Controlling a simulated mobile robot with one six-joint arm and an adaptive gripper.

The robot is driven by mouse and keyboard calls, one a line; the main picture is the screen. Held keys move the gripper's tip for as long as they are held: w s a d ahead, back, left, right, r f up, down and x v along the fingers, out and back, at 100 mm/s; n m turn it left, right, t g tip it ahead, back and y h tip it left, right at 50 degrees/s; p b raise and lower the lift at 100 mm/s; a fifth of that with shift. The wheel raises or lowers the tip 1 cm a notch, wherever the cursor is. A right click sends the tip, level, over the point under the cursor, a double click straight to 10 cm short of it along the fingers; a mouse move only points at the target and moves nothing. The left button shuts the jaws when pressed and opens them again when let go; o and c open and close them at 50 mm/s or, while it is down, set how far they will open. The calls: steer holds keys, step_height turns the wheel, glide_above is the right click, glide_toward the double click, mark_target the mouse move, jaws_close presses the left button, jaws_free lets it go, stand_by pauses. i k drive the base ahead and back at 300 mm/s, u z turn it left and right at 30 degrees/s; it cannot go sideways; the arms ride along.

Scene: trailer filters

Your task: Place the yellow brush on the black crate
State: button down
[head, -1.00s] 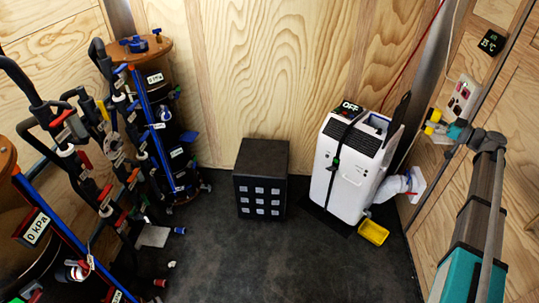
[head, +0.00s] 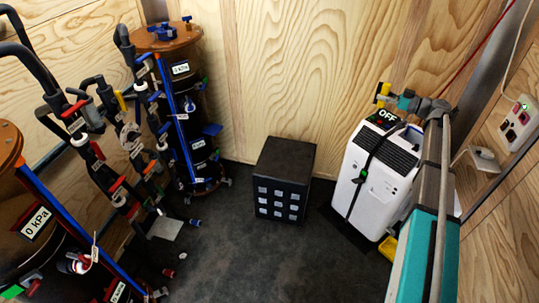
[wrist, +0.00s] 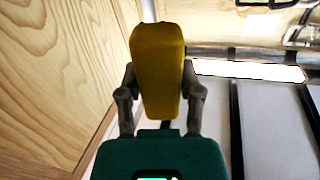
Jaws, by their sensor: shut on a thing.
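The yellow brush (head: 382,92) is held between the two fingers of my gripper (head: 387,95), above the back of the white unit in the head view. The brush fills the upper middle of the wrist view (wrist: 158,70), with my gripper (wrist: 160,100) shut on its sides. The black crate (head: 285,156) stands on the dark floor against the wooden wall, left of and lower than my gripper. Its front has several pale squares and its top is bare. The brush is apart from the crate.
A white unit (head: 366,185) marked OFF stands right of the crate. A yellow tray (head: 388,246) is partly hidden behind my arm. Tall cylinders (head: 185,110) with hoses and valves crowd the left. The floor (head: 235,245) before the crate is clear.

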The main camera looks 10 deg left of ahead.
mark_target(288, 170)
steer(key=u, duration=0.3)
steer(key=i, duration=1.1)
steer(key=u, duration=0.1)
